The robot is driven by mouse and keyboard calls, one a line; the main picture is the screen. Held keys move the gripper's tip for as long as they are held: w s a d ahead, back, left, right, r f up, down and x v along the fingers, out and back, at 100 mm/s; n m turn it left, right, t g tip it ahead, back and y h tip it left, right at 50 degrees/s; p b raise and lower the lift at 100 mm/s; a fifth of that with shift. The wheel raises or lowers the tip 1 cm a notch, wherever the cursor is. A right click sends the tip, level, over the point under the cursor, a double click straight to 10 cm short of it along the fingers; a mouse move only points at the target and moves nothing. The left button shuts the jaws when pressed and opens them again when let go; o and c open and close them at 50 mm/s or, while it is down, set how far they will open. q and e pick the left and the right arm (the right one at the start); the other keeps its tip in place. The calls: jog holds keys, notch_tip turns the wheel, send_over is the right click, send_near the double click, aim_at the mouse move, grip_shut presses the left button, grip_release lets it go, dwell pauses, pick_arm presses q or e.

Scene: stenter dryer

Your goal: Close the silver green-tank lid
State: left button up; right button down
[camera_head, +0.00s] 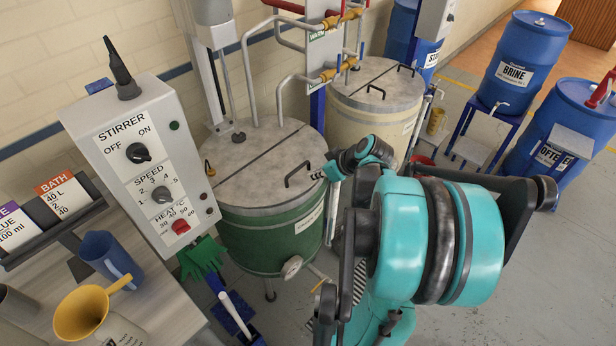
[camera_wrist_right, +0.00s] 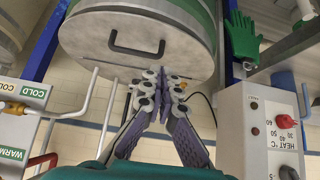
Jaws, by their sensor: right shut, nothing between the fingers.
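The green tank (camera_head: 262,236) stands left of centre in the head view. Its silver lid (camera_head: 275,188) is a grey front half with a black handle (camera_head: 300,175); it looks flat, level with the rear half across a dark seam. The lid (camera_wrist_right: 183,42) and its handle (camera_wrist_right: 137,45) also show at the top of the right wrist view. My right gripper (camera_head: 319,175) is at the lid's right edge, close to the handle. In the wrist view its purple fingers (camera_wrist_right: 163,73) are together and empty, overlapping the lid's rim; contact is unclear. My left gripper is out of view.
The stirrer control box (camera_head: 145,160) stands left of the tank, with green gloves (camera_head: 203,258) hanging below it. Pipes (camera_head: 250,75) rise behind the lid. A cream tank (camera_head: 378,120) stands behind right. Blue drums (camera_head: 515,62) are farther right, with open floor before them.

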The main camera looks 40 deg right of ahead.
jog(key=b, duration=0.2)
send_over(298, 196)
jog(key=s, duration=0.2)
notch_tip(298, 196, down, 7)
notch_tip(298, 196, down, 3)
jog(key=shift+f+b, duration=0.15)
jog(key=shift+b, duration=0.2)
jog(key=shift+f, duration=0.45)
jog(key=f+b, duration=0.2)
jog(key=b, duration=0.1)
jog(key=shift+s+f, duration=0.3)
jog(key=shift+f, duration=0.1)
jog(key=shift+r, duration=0.1)
jog(key=shift+r, duration=0.1)
